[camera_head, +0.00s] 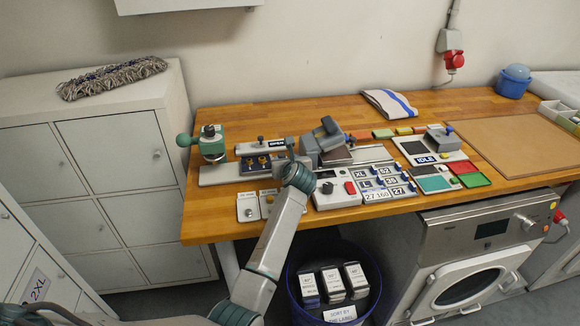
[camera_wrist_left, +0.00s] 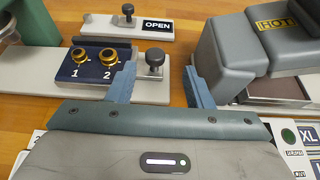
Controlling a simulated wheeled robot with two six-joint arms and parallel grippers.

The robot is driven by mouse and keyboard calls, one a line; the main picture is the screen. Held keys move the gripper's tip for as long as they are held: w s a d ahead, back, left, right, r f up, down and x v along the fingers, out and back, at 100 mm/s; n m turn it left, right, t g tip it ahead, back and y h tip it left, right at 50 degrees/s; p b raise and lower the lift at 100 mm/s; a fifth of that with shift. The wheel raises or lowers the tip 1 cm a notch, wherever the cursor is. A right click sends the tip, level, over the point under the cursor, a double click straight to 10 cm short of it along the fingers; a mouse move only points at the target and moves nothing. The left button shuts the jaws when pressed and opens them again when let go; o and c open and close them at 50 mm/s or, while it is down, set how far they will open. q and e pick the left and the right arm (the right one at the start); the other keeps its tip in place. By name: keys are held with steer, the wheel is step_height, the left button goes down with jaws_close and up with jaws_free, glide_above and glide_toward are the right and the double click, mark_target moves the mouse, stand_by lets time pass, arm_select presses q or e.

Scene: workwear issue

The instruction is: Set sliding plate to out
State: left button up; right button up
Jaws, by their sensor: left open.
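A dark blue plate marked 1 and 2, with two brass pieces, lies on a long pale base (camera_head: 220,175); in the left wrist view the blue plate (camera_wrist_left: 98,66) is at left. Beside it a grey knob (camera_wrist_left: 154,60) stands on the base. Behind is a narrow pale strip (camera_wrist_left: 116,33) with its own knob (camera_wrist_left: 127,13) and an OPEN label (camera_wrist_left: 158,26). I cannot tell which part is the sliding plate. My left gripper (camera_head: 291,157) is open; its fingers (camera_wrist_left: 160,82) are apart, with the grey knob just ahead between them. It holds nothing. My right gripper is not in view.
A grey press marked HOT (camera_wrist_left: 275,22) stands close at the right of my left gripper; it also shows in the head view (camera_head: 327,137). A green-handled device (camera_head: 209,143) stands at left. A button panel (camera_head: 338,196) is in front. The wooden bench (camera_head: 235,117) is clear behind.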

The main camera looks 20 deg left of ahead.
arm_select(q)
steer(key=shift+b+v, duration=0.55)
steer(key=shift+v, duration=2.2)
